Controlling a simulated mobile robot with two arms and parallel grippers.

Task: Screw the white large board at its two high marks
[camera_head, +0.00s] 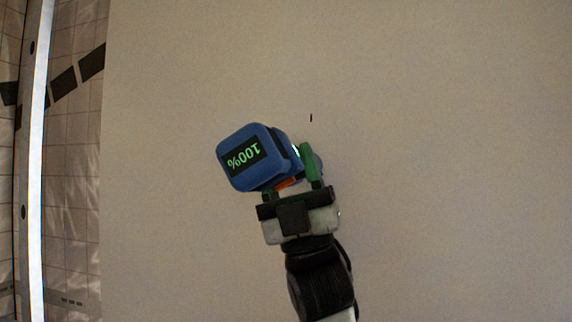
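The large board (450,120) fills most of the camera_head view as a plain, pale beige-looking surface. One small dark mark (311,118) shows on it, above the tool. My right gripper (291,180), on the arm coming up from the bottom, right of centre, is shut on a blue power screwdriver (236,165). The tool's block end carries a dark display with an upside-down green "100%". Its tip is hidden, so I cannot tell whether it touches the board. A second mark is not visible. My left gripper is not in view.
The board's left edge runs down near the left side. Beyond it are a tiled surface (75,150) with dark squares and a bright upright strip (38,160). The board around the tool is bare.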

